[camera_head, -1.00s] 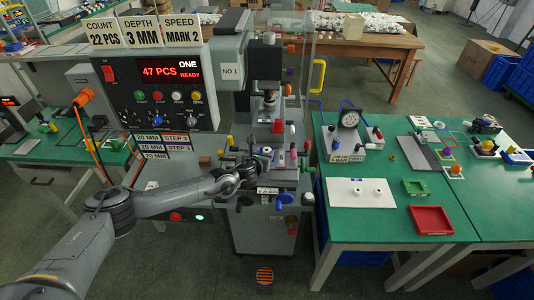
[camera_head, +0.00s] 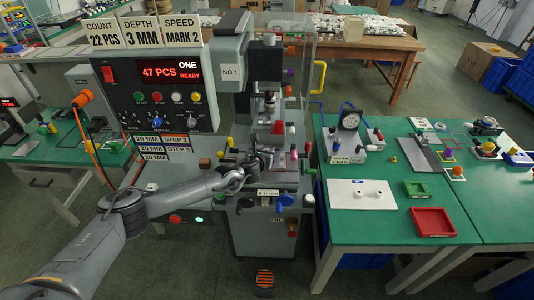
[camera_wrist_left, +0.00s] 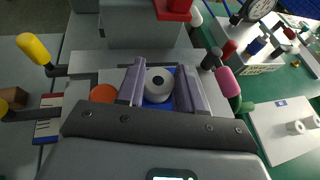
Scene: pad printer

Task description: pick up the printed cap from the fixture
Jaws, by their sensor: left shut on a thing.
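In the head view my left gripper (camera_head: 262,158) is at the printer's work area, and the cap is too small to make out there. My right gripper is not in view.
The pad printer (camera_head: 263,105) rises behind the gripper, with its red part (camera_wrist_left: 172,10) above the far side. A yellow-handled lever (camera_wrist_left: 35,48) and a pink handle (camera_wrist_left: 228,82) flank the fixture. To the right, a white board (camera_head: 345,198) bears two white pieces, beside a red tray (camera_head: 432,234).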

